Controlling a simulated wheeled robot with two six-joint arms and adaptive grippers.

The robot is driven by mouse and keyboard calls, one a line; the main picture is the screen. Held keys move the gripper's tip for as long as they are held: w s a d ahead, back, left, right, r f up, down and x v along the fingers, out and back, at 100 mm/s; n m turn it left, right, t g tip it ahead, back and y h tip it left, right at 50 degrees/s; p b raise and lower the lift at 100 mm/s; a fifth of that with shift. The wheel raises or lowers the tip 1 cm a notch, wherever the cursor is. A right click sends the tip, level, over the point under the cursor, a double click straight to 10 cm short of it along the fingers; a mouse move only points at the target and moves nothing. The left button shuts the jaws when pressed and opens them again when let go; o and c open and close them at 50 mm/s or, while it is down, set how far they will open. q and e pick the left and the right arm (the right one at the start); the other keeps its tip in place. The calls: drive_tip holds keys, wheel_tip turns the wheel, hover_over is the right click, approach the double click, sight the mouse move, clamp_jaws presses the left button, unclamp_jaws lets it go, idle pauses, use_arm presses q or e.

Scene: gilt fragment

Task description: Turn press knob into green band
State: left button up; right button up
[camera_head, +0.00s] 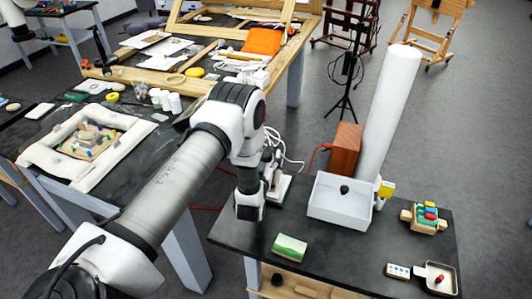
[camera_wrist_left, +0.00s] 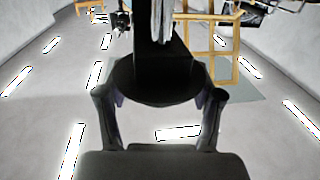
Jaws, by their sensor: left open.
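My left arm comes in from the left of the head view, and its gripper (camera_head: 270,166) is partly hidden by the wrist over the near dark table. In the left wrist view the gripper (camera_wrist_left: 160,98) is open, one finger on each side of a dark round disc (camera_wrist_left: 155,82), which may be the press knob. I cannot tell whether the fingers touch it. A dark upright body rises behind the disc. A small white-based device (camera_head: 283,188) stands beside the wrist, mostly hidden. I cannot make out a green band.
The near table (camera_head: 325,250) holds a white tray (camera_head: 325,208) with a dark lump, a green-and-white block (camera_head: 290,247), a wooden block with coloured buttons (camera_head: 427,217) and a small tray with a red knob (camera_head: 439,278). A tall white cylinder (camera_head: 390,105) stands behind.

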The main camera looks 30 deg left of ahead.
use_arm(q)
drive_tip(key=shift+s+d, duration=0.1)
drive_tip(key=shift+c, duration=1.3)
drive_tip(key=shift+s+r, duration=0.1)
drive_tip(key=shift+r, duration=0.05)
drive_tip(key=c, duration=0.9)
